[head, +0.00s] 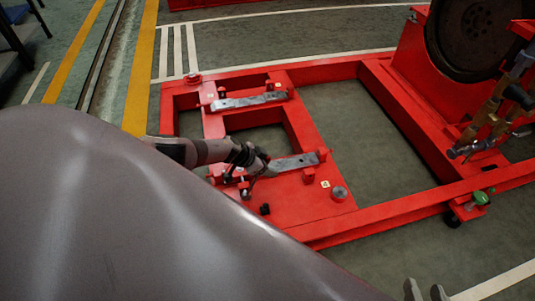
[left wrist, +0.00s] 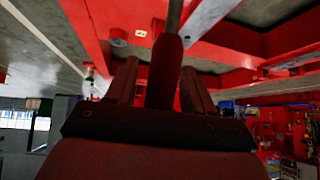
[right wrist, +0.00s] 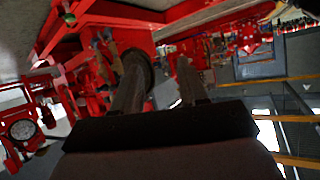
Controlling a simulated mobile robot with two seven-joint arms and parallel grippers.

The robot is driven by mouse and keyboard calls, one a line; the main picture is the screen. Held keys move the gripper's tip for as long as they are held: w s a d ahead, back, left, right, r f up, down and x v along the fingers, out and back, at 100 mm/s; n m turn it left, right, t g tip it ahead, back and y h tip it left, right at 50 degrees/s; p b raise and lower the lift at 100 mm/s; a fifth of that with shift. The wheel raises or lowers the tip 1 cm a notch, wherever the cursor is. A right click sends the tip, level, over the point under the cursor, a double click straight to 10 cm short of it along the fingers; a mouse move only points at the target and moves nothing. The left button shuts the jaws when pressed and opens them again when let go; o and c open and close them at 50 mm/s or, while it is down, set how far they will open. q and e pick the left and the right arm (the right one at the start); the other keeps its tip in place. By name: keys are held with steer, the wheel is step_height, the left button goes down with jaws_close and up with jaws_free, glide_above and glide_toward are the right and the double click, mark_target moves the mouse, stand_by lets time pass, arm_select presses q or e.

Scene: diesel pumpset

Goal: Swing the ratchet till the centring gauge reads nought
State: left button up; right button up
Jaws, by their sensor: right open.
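My left gripper (head: 262,168) reaches in from the left, low over the near side of the red base frame (head: 330,230). In the left wrist view its fingers (left wrist: 160,68) stand apart, with a dark red handle (left wrist: 165,70) between them and a thin shaft beyond. This may be the ratchet; its working end is hidden. A small round silver piece (head: 339,193) on the red plate may be the centring gauge; no reading is legible. My right gripper (head: 426,291) is open and empty at the bottom edge, apart from the frame. It also shows in the right wrist view (right wrist: 159,58).
Two grey bars (head: 250,101) lie on red blocks on the frame. A large dark wheel (head: 480,35) and brass pipework (head: 490,115) stand at right. A green-topped fitting (head: 481,198) is at the frame's near right. Open floor (head: 365,135) shows inside the frame.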

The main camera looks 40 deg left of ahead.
steer(key=shift+r, duration=0.1)
arm_select(q)
steer(key=shift+s+a+r+p, duration=0.2)
steer(key=shift+s+r+p, duration=0.1)
steer(key=shift+r+p, duration=0.35)
steer(key=p+v, duration=0.4)
steer(key=p, duration=0.1)
steer(key=shift+s+r, duration=0.1)
steer(key=shift+s, duration=0.05)
steer(key=shift+s+a+r+p, duration=0.35)
steer(key=shift+s+r+p, duration=0.15)
steer(key=shift+p, duration=0.1)
arm_select(e)
steer(key=d, duration=0.1)
steer(key=s+d+f+h, duration=0.1)
steer(key=d, duration=0.1)
steer(key=s+d+m+g+h, duration=0.1)
steer(key=d, duration=0.1)
steer(key=shift+s+f, duration=0.15)
steer(key=shift+s, duration=0.1)
steer(key=shift+d, duration=0.1)
